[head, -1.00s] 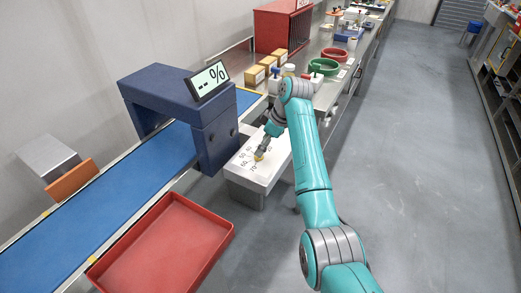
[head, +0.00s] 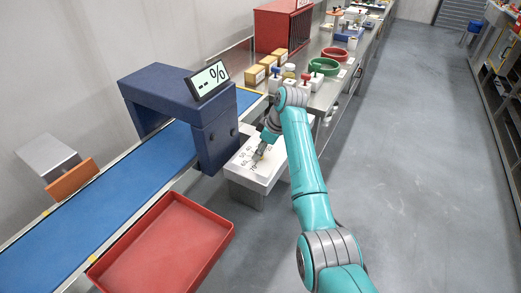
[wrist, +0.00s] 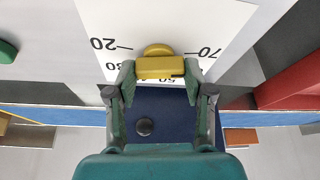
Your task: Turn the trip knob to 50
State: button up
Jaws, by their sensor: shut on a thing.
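The trip knob (wrist: 160,66) is yellow and sits on a white dial panel (wrist: 200,20) with printed numbers. In the wrist view, 20 shows at its left and 70 at its right; other numbers are partly hidden by the fingers. My gripper (wrist: 158,78) is shut on the knob, with one finger at each end of its bar. In the head view my gripper (head: 262,150) reaches down onto the panel (head: 245,178), and the knob is mostly hidden there. Which number the knob points to is not clear.
A blue scanner arch (head: 165,90) with a screen (head: 209,80) reading "-- %" spans the blue conveyor (head: 130,185) left of the panel. A red tray (head: 165,245) lies in front. The right floor is clear.

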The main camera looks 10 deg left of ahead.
jog(key=shift+m, duration=0.3)
jog(key=m+t, duration=0.1)
jog(key=m, duration=0.2)
jog(key=shift+s+h, duration=0.15)
jog(key=shift+h, duration=0.25)
jog(key=m, duration=0.2)
jog(key=m+t+h, duration=0.1)
jog(key=m, duration=0.1)
jog(key=shift+a+t, duration=0.15)
jog(key=shift+t, duration=0.15)
jog(key=m+t+h, duration=0.1)
jog(key=m, duration=0.3)
jog(key=shift+a+m, duration=0.1)
jog(key=shift+m, duration=0.2)
jog(key=shift+m+h, duration=0.8)
jog(key=shift+m, duration=1.1)
jog(key=o, duration=1.2)
jog(key=shift+c, duration=0.2)
